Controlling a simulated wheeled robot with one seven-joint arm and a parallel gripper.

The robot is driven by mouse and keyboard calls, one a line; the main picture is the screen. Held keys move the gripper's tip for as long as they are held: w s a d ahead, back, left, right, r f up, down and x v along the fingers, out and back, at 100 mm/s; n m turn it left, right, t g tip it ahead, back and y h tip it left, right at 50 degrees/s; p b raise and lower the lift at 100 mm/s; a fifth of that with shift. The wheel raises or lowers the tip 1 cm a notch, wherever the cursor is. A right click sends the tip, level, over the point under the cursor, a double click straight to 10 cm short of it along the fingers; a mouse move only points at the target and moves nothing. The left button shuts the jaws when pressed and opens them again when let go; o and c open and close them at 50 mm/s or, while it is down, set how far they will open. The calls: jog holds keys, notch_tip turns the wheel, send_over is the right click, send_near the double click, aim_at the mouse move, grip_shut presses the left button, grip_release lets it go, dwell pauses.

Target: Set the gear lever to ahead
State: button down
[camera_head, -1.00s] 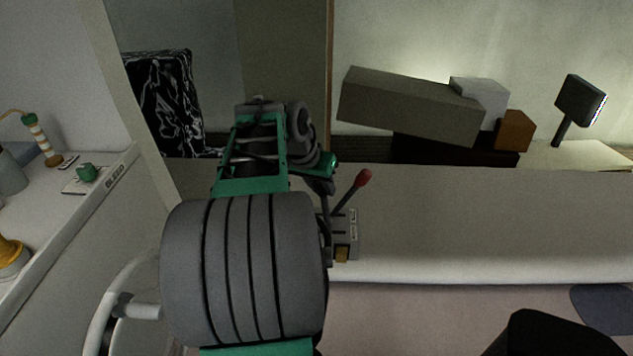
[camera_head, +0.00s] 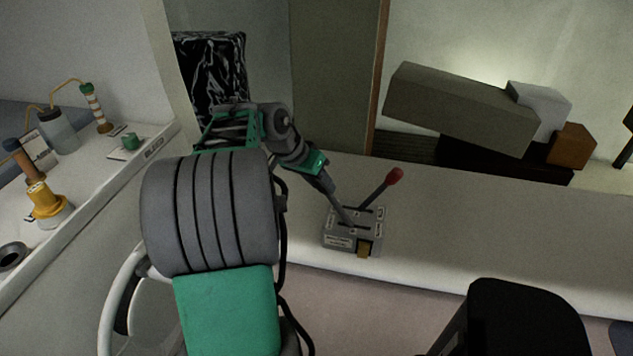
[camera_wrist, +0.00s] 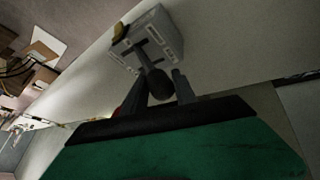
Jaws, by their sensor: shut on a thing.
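A grey control box (camera_head: 340,241) sits on the pale ledge, with slots and small labels on its top; it also shows in the wrist view (camera_wrist: 165,32). One lever with a red knob (camera_head: 395,175) leans up and right, clear of my gripper. A second lever (camera_head: 345,214) leans left, towards my gripper (camera_head: 325,181). In the wrist view its dark round knob (camera_wrist: 160,83) lies between the two fingers of my gripper (camera_wrist: 160,90), which is shut on it. The label words are too small to read.
A brown tab (camera_head: 364,250) is on the box's front. A black seat-like shape (camera_head: 515,320) stands at front right. Blocks (camera_head: 460,108) lie behind the ledge. The ledge right of the box is clear.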

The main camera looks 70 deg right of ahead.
jog(key=shift+w+a+f, duration=0.1)
jog(key=shift+w+f, duration=0.05)
jog(key=shift+f, duration=0.1)
jog(key=c, duration=1.4)
grip_release()
jog(key=shift+o, duration=1.3)
jog(key=shift+w, duration=0.15)
jog(key=shift+r, duration=0.15)
jog(key=v, duration=0.7)
jog(key=shift+r+p, duration=0.3)
jog(key=shift+p, duration=0.05)
